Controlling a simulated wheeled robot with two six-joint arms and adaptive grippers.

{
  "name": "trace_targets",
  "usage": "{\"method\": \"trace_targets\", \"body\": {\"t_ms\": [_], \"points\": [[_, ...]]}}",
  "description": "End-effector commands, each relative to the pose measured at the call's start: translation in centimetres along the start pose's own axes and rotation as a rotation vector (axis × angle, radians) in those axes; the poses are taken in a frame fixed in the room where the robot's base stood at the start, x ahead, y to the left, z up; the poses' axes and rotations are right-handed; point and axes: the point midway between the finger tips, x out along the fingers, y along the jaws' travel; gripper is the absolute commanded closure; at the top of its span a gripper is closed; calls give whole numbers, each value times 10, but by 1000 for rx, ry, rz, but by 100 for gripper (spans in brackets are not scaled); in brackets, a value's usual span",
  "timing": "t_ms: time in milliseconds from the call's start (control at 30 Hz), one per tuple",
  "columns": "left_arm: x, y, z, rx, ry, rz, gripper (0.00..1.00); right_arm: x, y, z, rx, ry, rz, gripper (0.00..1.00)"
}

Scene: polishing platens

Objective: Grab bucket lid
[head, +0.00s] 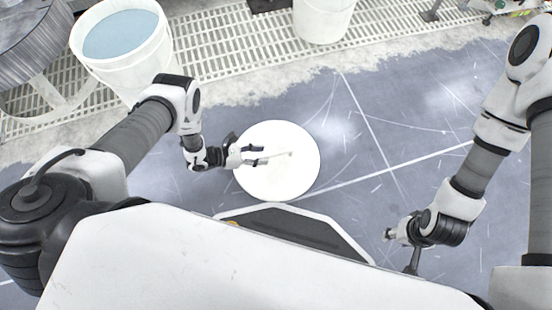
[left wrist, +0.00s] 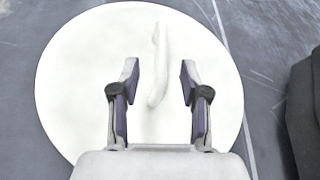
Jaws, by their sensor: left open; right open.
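The white round bucket lid (head: 284,179) lies flat on the blue-grey floor in front of my base. A raised handle bar (left wrist: 160,62) runs across its middle in the left wrist view, where the lid (left wrist: 75,80) fills most of the picture. My left gripper (head: 265,156) is open above the lid. In the left wrist view its two fingers (left wrist: 159,88) stand on either side of the handle's line, apart from it. My right gripper (head: 388,234) is at the right, away from the lid, and its fingers are small in the head view.
A white bucket (head: 150,65) with blue-grey contents stands at the upper left. Another white bucket (head: 322,20) stands at the top middle. Both are by a floor grating (head: 225,50). The floor (head: 400,120) right of the lid is clear.

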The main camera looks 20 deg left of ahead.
Motion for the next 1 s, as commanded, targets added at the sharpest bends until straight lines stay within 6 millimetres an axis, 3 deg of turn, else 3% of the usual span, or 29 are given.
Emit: {"method": "trace_targets", "body": {"t_ms": [367,600,733,1000], "points": [[60,-1,-2,1,3,-5,54,34,0,0,2,1,0,56],[63,-1,2,0,4,-3,54,32,0,-1,2,2,0,56],[63,-1,2,0,4,-4,100,32,0,-1,2,2,0,56],[63,-1,2,1,3,-4,100,32,0,-1,2,2,0,56]]}}
